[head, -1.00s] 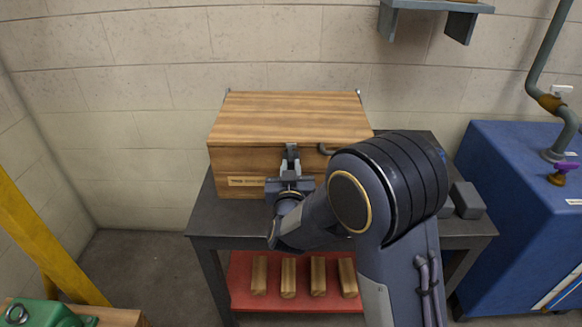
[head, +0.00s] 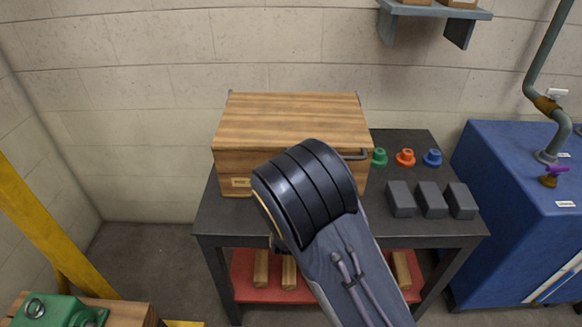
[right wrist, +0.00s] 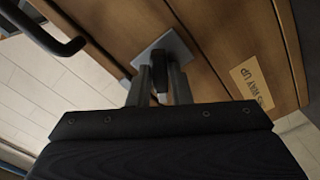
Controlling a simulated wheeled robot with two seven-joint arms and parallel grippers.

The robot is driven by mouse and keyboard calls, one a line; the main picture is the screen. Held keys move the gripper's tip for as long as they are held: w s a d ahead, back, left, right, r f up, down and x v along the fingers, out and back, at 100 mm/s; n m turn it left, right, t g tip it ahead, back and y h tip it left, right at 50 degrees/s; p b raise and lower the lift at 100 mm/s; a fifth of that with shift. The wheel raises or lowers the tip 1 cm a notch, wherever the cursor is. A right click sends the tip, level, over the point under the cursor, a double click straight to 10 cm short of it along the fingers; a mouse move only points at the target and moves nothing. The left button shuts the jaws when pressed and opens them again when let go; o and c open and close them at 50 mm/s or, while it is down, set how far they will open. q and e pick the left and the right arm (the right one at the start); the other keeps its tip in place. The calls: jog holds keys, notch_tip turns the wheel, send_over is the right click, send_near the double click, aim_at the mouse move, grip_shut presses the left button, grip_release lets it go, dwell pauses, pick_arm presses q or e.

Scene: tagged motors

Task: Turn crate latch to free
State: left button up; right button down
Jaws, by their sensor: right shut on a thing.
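The wooden crate (head: 290,118) stands on the dark table with its lid down. In the right wrist view, the crate front (right wrist: 215,35) shows a pale square latch plate (right wrist: 178,48) with a dark latch lever (right wrist: 159,72) standing out from it. My right gripper (right wrist: 160,82) is shut on the lever, one finger on each side. The wrist picture is strongly rolled, with the crate's paper label (right wrist: 252,84) slanting at the right. In the head view my right arm hides the latch and the gripper. My left gripper is in neither view.
The crate has a grey bar handle (head: 354,155), right of my arm. Green (head: 379,157), orange (head: 405,157) and blue (head: 432,158) knobbed pieces and three grey blocks (head: 430,199) stand on the right of the table (head: 230,220). A blue cabinet (head: 510,200) is farther right.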

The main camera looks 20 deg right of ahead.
jog(key=shift+a+f+n+p, duration=0.1)
jog(key=shift+n+p, duration=1.15)
jog(key=shift+n, duration=2.15)
jog(key=c, duration=1.4)
grip_release()
jog(key=v, duration=0.7)
jog(key=shift+s, duration=0.4)
